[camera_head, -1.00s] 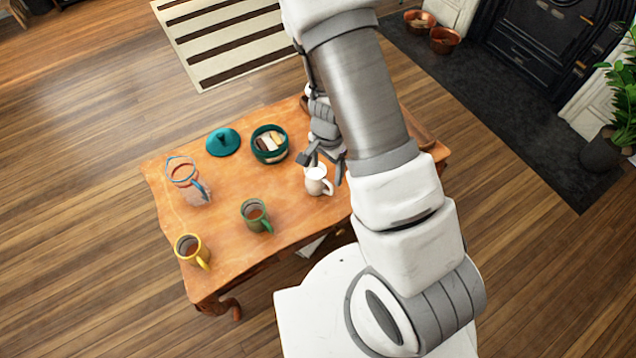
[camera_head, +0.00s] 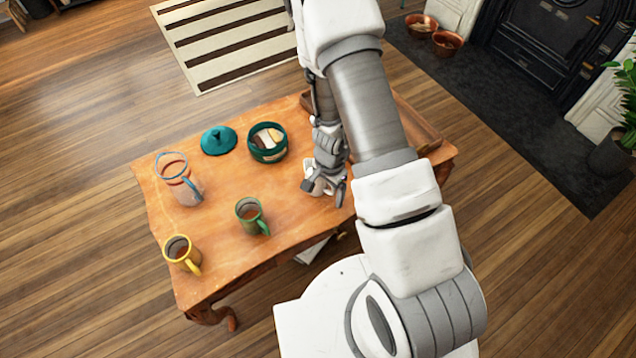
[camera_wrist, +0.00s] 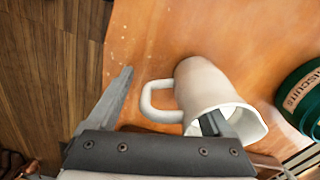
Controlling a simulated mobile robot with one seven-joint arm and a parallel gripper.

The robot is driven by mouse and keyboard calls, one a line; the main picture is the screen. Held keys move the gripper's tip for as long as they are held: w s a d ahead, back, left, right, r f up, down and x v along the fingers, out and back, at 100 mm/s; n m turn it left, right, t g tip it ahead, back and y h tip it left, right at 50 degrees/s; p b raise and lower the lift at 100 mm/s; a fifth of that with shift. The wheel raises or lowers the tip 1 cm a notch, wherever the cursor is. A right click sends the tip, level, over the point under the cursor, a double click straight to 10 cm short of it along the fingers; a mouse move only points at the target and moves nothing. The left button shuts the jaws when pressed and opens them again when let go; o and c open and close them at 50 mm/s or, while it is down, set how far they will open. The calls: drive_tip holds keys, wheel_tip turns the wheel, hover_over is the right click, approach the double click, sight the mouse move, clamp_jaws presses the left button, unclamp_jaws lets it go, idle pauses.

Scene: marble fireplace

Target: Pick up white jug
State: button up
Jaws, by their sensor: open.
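The white jug (camera_head: 309,168) stands on the wooden table, mostly hidden by my gripper (camera_head: 325,190) in the head view. In the wrist view the jug (camera_wrist: 205,82) is clear, with its handle on the left and its open mouth facing the camera. My gripper (camera_wrist: 166,104) is open. Its left finger is outside, left of the handle. Its right finger overlaps the jug's mouth and appears to reach inside it. The handle and near wall lie between the fingers. I cannot tell whether either finger touches the jug.
On the wooden table (camera_head: 215,235) are a green mug (camera_head: 249,217), a yellow mug (camera_head: 180,254), a clear pitcher with a blue rim (camera_head: 184,184), a green biscuit tin (camera_head: 267,143) and its lid (camera_head: 218,140). A wooden tray (camera_head: 412,122) lies behind my arm.

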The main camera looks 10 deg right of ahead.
clamp_jaws()
idle(0.4)
